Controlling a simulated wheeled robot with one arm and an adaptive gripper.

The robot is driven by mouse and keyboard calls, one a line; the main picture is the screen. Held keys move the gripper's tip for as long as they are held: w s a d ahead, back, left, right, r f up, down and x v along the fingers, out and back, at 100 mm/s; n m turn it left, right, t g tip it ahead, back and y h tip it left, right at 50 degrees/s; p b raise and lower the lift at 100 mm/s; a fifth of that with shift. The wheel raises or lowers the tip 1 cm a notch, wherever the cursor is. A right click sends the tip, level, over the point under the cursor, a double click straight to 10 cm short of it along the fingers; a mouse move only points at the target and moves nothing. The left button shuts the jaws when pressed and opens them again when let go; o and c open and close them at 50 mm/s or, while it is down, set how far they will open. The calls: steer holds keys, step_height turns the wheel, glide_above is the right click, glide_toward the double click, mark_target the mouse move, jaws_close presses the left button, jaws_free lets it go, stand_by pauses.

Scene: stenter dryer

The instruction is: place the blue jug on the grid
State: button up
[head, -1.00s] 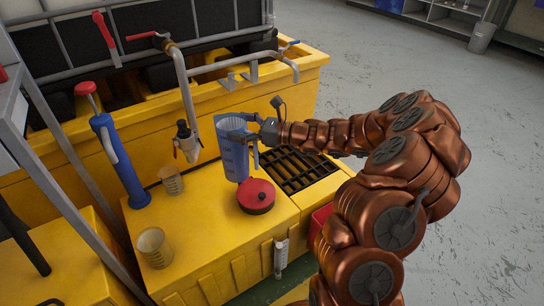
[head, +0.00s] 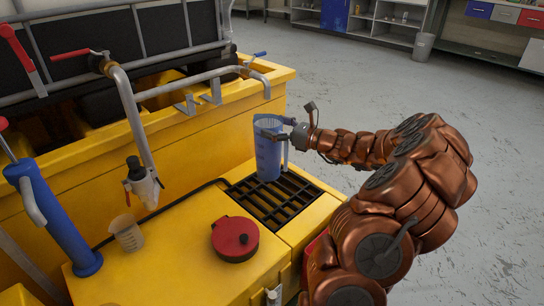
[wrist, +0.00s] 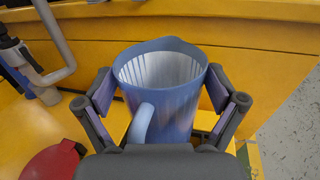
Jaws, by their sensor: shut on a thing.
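The blue jug (head: 268,157) is upright in my gripper (head: 282,136), at the back part of the black grid (head: 275,205) in the head view. I cannot tell whether its base touches the bars or hangs just above them. In the wrist view, the jug (wrist: 172,85) sits between the two fingers of my gripper (wrist: 160,88), which are shut on its sides. Its open rim faces up and its handle points toward the wrist. The jug hides part of the grid behind it.
A red round lidded container (head: 235,238) sits on the yellow top left of the grid. A clear beaker (head: 126,233), a blue pump (head: 50,215) and a tap (head: 142,182) are further left. A raised yellow wall (head: 190,130) and pipes stand behind.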

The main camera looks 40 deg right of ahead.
mark_target(280, 144)
step_height(280, 144, down, 6)
steer(key=shift+r+b, duration=0.1)
steer(key=shift+b, duration=1)
steer(key=shift+a, duration=0.1)
steer(key=o, duration=1.5)
steer(key=shift+c, duration=0.2)
